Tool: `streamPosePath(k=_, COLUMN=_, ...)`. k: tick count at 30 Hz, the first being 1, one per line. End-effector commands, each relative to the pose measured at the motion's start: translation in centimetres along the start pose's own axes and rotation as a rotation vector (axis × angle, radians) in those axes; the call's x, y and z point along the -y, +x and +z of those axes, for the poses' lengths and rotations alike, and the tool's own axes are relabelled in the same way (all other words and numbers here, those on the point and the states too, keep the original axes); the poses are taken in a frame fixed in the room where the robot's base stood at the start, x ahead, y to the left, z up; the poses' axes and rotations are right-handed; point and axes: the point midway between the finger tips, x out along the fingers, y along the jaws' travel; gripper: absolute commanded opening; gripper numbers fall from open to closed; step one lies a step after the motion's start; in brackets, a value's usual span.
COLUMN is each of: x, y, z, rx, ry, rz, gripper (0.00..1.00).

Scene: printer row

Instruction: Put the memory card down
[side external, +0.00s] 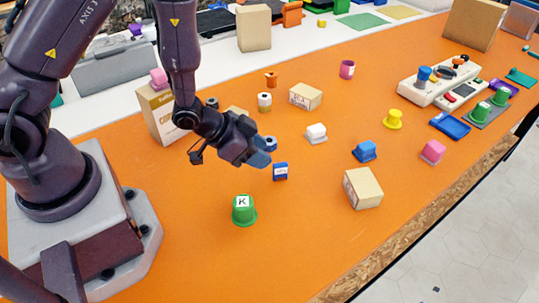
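A small blue piece with a white label, which looks like the memory card (280,172), is on or just above the orange table near the middle of the side external view. My gripper (262,158) is low over the table, just up and left of the card in the picture. Its blue-grey fingertips appear close to the card. From this angle I cannot tell whether they touch it, or whether the fingers are open or shut.
A green cap marked K (243,211) stands in front of my gripper. A white keycap-like piece (316,133), a blue one (365,151) and a tan box (362,188) are to the right. A control panel (440,82) stands farther back. Orange table is clear between them.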

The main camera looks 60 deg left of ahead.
Motion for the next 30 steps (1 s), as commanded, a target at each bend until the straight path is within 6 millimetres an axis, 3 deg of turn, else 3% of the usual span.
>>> streamPosePath(k=8, x=0.3, y=-1.1, z=-0.7, rx=0.001, ry=-0.001, rz=-0.017, gripper=0.4)
streamPosePath(k=14, x=2.5, y=-4.5, z=-5.2, rx=0.035, ry=-0.028, rz=-0.13, gripper=0.4)
streamPosePath(k=21, x=3.9, y=-13.0, z=-9.7, rx=0.119, ry=-0.132, rz=-0.255, gripper=0.4)
streamPosePath(k=25, x=3.3, y=-18.3, z=-10.7, rx=0.166, ry=-0.197, rz=-0.281, gripper=0.4)
streamPosePath(k=30, x=1.1, y=-24.8, z=-10.4, rx=0.223, ry=-0.269, rz=-0.274, gripper=0.4)
